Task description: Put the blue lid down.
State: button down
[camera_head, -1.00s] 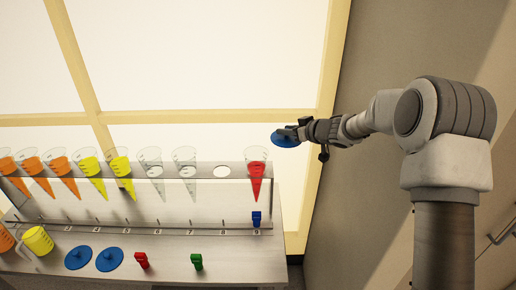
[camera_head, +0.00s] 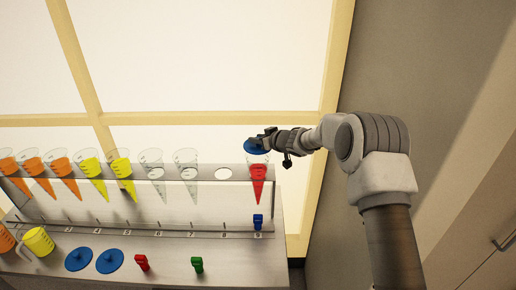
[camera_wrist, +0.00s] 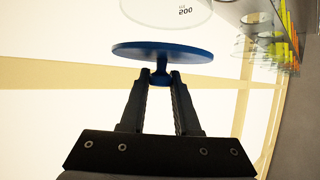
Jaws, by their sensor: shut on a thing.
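My gripper (camera_head: 262,141) is shut on the blue lid (camera_head: 254,148) in the head view, near the top of the cone of red juice (camera_head: 258,182) at the right end of the shelf. In the wrist view the fingers (camera_wrist: 161,82) grip the knob under the lid's disc (camera_wrist: 168,50). I cannot tell whether lid and cone touch. Two more blue lids lie flat on the bench, one at the left (camera_head: 79,259) and one beside it (camera_head: 110,260).
The shelf (camera_head: 222,173) has an empty hole left of the red cone, then two empty clear cones (camera_head: 187,160), then yellow and orange ones. A red clamp (camera_head: 141,262), a green clamp (camera_head: 197,264) and a yellow jug (camera_head: 38,241) stand on the bench. A blue clamp (camera_head: 258,221) is below the red cone.

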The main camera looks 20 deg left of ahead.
aim_at(258, 146)
jog(key=shift+f, duration=1.95)
jog(key=shift+f, duration=0.2)
jog(key=c, duration=0.6)
grip_release()
jog(key=shift+c, duration=0.2)
jog(key=shift+r, duration=0.1)
